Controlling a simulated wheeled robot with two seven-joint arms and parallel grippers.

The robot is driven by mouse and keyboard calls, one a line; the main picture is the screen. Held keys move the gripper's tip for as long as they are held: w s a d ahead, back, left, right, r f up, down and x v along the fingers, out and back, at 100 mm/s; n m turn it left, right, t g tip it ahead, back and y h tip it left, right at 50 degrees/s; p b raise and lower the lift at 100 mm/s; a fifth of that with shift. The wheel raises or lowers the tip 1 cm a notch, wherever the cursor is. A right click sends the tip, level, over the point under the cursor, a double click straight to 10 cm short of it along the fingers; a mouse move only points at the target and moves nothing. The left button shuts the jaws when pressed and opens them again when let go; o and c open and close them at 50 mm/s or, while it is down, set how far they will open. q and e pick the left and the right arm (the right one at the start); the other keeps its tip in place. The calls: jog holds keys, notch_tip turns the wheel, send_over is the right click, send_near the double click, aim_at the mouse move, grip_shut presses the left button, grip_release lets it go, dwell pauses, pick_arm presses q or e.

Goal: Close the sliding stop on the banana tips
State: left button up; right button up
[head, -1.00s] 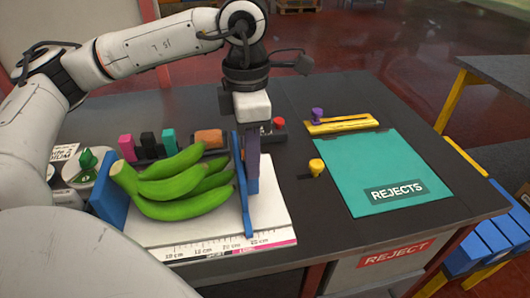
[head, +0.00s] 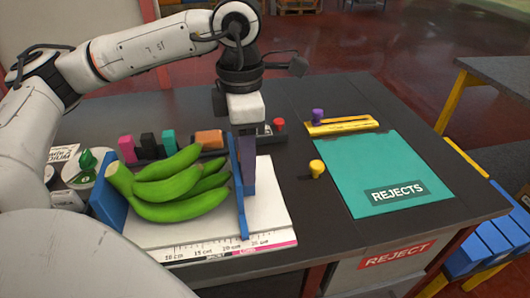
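A bunch of green bananas (head: 176,190) lies on a white measuring board (head: 190,238). Its stem end is at a blue fixed block (head: 108,203) on the left, and its tips point right. The sliding stop, a thin upright blue plate (head: 238,190), stands just right of the tips; any small gap is too fine to tell. My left gripper (head: 247,188) points down at the right side of the stop, against or very near it. Its fingers overlap in view, so their opening is unclear. My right gripper is not in view.
A teal REJECTS mat (head: 385,170) lies on the right of the dark table (head: 320,230). A yellow knob (head: 317,168) and a yellow slotted bar with a purple knob (head: 340,126) are near it. Pink, black, teal and orange blocks stand behind the bananas.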

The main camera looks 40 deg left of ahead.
pick_arm(q)
jog(key=shift+r, duration=0.2)
jog(key=shift+r+p, duration=2.85)
jog(key=shift+r, duration=1.05)
